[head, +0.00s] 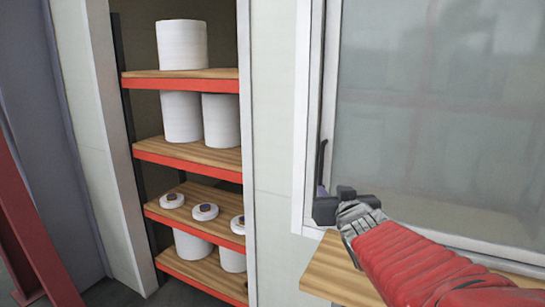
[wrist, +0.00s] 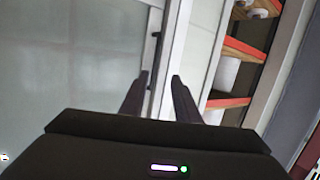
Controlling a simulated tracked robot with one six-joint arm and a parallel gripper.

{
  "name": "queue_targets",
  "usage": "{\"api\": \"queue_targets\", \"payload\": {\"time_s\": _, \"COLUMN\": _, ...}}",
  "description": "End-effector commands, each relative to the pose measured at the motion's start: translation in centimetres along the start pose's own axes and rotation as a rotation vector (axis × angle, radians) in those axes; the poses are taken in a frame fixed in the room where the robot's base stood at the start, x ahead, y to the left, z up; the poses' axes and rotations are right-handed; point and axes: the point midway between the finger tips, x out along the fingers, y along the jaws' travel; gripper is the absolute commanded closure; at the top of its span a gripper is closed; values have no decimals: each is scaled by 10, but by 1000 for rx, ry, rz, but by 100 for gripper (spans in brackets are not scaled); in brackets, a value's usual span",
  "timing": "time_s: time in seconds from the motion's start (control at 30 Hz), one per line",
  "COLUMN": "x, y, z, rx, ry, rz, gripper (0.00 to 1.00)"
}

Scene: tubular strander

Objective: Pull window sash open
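The window sash (head: 430,110) is a large, hazy glass pane in a pale frame, filling the right of the head view. It is on the left in the wrist view (wrist: 70,60). A slim dark upright handle (head: 321,165) is on the sash's left edge; the wrist view shows it (wrist: 156,48) too. My gripper (head: 322,200) is at the lower part of this handle. In the wrist view my gripper (wrist: 160,78) has its two dark fingers apart, with the handle's line between them, nearer the left finger. I cannot tell whether they touch it.
A wooden ledge (head: 335,270) lies below the window, under my arm. To the left, a shelf rack (head: 190,155) with red-edged wooden boards holds several white rolls and spools. A pale wall strip (head: 272,150) stands between rack and window. A red beam (head: 30,225) is at far left.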

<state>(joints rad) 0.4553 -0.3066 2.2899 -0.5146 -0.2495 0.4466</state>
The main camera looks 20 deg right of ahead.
Motion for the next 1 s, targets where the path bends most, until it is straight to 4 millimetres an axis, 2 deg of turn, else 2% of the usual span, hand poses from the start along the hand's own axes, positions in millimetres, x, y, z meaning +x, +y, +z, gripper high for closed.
{"api": "queue_targets", "payload": {"time_s": 0.1, "x": 17, "y": 16, "z": -16, "rx": 10, "ry": 87, "rz": -28, "gripper": 71}}
{"api": "queue_targets", "payload": {"time_s": 0.33, "x": 30, "y": 26, "z": -33, "rx": 20, "ry": 185, "rz": -89, "gripper": 71}}
{"api": "queue_targets", "payload": {"time_s": 0.77, "x": 31, "y": 26, "z": -35, "rx": 21, "ry": 195, "rz": -98, "gripper": 71}}
{"api": "queue_targets", "payload": {"time_s": 1.0, "x": 38, "y": 29, "z": -36, "rx": 21, "ry": 193, "rz": -96, "gripper": 71}}
